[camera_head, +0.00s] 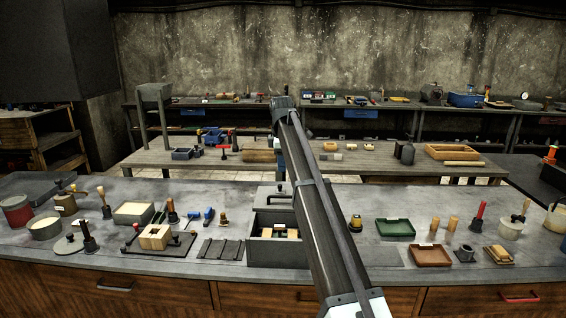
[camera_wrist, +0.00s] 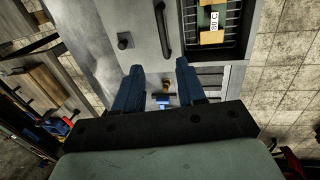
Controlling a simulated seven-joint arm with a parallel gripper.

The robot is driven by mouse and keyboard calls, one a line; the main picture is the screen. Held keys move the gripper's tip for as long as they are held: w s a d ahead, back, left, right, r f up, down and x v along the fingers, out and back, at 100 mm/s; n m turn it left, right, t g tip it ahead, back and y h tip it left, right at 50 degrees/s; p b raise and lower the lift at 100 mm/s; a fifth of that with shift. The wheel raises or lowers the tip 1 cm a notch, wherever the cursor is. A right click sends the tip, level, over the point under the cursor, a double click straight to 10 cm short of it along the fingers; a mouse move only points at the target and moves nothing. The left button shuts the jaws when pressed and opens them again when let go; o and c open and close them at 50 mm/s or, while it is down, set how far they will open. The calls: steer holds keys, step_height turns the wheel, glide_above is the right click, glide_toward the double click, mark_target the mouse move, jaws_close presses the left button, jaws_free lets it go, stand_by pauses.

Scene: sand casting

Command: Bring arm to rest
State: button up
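My arm (camera_head: 318,210) reaches up and away across the middle of the head view, over the workbench. My gripper (camera_wrist: 160,67) shows in the wrist view with its two blue fingers apart and nothing between them. In the head view the fingers are mostly hidden by the arm. The grey box also stands on the bench in the head view (camera_head: 277,254).
The near bench (camera_head: 130,272) holds a wooden block (camera_head: 155,237), red pot (camera_head: 17,211), green tray (camera_head: 395,228), brown tray (camera_head: 431,256) and several tools on both sides of the arm. A second table (camera_head: 345,167) with parts stands behind, with shelves along the back wall.

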steer(key=s+d+f+m+t+y, duration=0.1)
steer(key=s+d+f+m, duration=0.4)
steer(key=s+f, duration=0.55)
steer(key=s+d+f+m+t+y, duration=0.1)
steer(key=s+d+f+m, duration=0.2)
steer(key=s+d+f, duration=0.55)
steer(key=s+d+f+m+g, duration=0.1)
steer(key=s+f+g, duration=0.1)
steer(key=s+f, duration=0.7)
steer(key=s+d+f+m+g+h, duration=0.15)
steer(key=s+f, duration=0.25)
steer(key=f, duration=0.9)
steer(key=s+f+m+g, duration=0.2)
steer(key=s+f, duration=0.5)
steer(key=f, duration=0.4)
steer(key=s+d+f+m+g, duration=0.1)
steer(key=s+d+f, duration=0.1)
steer(key=s+f, duration=0.4)
steer(key=s+d+f+m+g, duration=0.2)
steer(key=s+f, duration=0.4)
steer(key=s, duration=0.9)
steer(key=s+d+f+m+g, duration=0.2)
steer(key=s+f, duration=0.4)
steer(key=s, duration=0.4)
steer(key=shift+s+d+f, duration=0.15)
steer(key=shift+d+f, duration=0.15)
steer(key=shift+f, duration=0.1)
steer(key=shift+o, duration=0.4)
steer(key=shift+m+g+h, duration=0.25)
